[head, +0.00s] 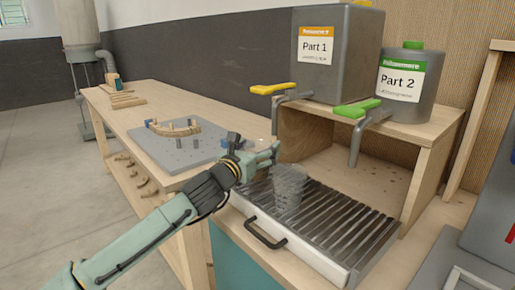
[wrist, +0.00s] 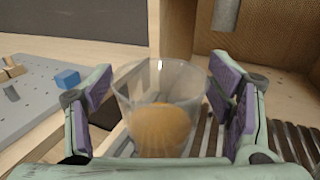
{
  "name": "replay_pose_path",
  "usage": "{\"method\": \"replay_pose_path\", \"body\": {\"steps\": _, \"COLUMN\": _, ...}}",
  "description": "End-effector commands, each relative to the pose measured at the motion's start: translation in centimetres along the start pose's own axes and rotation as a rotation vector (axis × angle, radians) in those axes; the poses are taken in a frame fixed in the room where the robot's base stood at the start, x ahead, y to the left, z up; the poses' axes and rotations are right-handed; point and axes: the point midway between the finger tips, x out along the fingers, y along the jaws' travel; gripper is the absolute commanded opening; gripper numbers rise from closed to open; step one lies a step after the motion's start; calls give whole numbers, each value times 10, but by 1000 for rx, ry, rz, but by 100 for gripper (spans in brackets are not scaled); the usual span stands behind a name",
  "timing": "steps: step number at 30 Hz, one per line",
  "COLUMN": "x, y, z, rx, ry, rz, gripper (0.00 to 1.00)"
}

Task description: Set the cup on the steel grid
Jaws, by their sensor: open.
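A clear cup (head: 289,188) stands upright on the steel grid (head: 345,232), near the grid's left end. In the wrist view the cup (wrist: 164,92) sits between the purple finger pads, with gaps on both sides. A tan patch shows in its lower part; I cannot tell whether it is inside or seen through the wall. My gripper (head: 274,152) is open at the upper left of the cup in the head view. It also shows in the wrist view (wrist: 163,100), and is not closed on the cup. The grid's slats (wrist: 290,140) show behind the cup.
A wooden shelf (head: 425,130) carries two grey containers, Part 1 (head: 335,70) and Part 2 (head: 402,90). Yellow-handled (head: 272,89) and green-handled (head: 357,109) taps overhang the grid's back. A grey pegboard (head: 170,150) lies left. The grid's right side is clear.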

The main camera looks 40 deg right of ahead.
Motion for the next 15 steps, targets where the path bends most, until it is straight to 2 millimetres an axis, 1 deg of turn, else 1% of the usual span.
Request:
{"method": "replay_pose_path", "body": {"steps": 5, "x": 0, "y": 0, "z": 0, "rx": 0, "ry": 0, "rz": 0, "gripper": 75}}
{"method": "replay_pose_path", "body": {"steps": 8, "x": 0, "y": 0, "z": 6, "rx": -1, "ry": 0, "rz": 0, "gripper": 75}}
{"method": "replay_pose_path", "body": {"steps": 11, "x": -13, "y": 2, "z": 2, "rx": 2, "ry": -1, "rz": 3, "gripper": 75}}
{"method": "replay_pose_path", "body": {"steps": 15, "x": -42, "y": 2, "z": 1, "rx": 5, "ry": -1, "rz": 4, "gripper": 75}}
